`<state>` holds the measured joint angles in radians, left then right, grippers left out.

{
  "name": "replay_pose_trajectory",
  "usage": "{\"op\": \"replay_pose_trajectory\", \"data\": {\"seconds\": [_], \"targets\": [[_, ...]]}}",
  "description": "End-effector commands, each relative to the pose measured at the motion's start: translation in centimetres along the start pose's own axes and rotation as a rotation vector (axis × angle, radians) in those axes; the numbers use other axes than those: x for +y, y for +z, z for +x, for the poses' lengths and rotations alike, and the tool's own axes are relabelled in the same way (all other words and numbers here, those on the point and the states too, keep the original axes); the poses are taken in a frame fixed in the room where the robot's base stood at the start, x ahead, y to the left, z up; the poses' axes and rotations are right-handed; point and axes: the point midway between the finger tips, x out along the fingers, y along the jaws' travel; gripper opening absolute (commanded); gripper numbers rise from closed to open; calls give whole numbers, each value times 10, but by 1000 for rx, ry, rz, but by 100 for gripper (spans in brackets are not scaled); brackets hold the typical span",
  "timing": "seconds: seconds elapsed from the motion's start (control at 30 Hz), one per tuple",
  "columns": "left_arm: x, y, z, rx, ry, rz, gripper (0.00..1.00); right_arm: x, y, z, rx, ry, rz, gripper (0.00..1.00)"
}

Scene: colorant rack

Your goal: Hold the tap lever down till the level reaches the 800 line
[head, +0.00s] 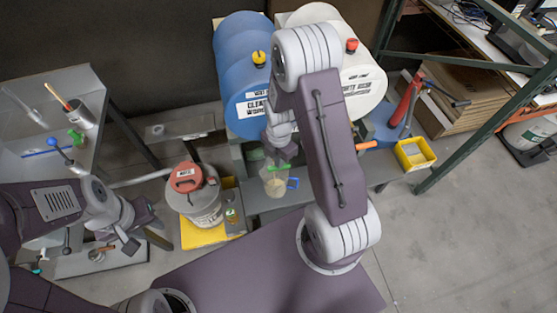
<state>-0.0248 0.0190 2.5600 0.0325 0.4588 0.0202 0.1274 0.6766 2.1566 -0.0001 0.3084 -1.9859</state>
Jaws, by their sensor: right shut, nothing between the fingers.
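A clear measuring jug (274,185) with a blue handle (293,183) stands below the front of the blue drum (242,60). A small green part (278,168) shows at its top; I cannot tell whether it is the tap lever. The liquid level and the 800 line are too small to read. My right gripper (277,149) is shut and empty, just above the jug at the drum's front. My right arm hides part of this area, and contact with the lever cannot be made out. My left gripper (146,236) is open and empty at the lower left, away from the jug.
A white drum (359,78) lies beside the blue one. A red-lidded waste can (203,205) stands on a yellow tray (200,236) left of the jug. A yellow bin (415,154) is at right. A grey bench (60,105) with tools is at left.

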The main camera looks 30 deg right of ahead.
Motion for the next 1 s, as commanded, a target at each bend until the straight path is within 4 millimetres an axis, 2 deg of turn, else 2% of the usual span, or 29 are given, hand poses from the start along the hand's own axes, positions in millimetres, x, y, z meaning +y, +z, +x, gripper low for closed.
{"op": "replay_pose_trajectory", "data": {"seconds": [0.6,1.0], "targets": [[0,2,16,0,0,0,36,0,0,20,0,-1,0,0],[0,2,14,0,0,0,36,-1,0,19,1,-2,0,0]]}}
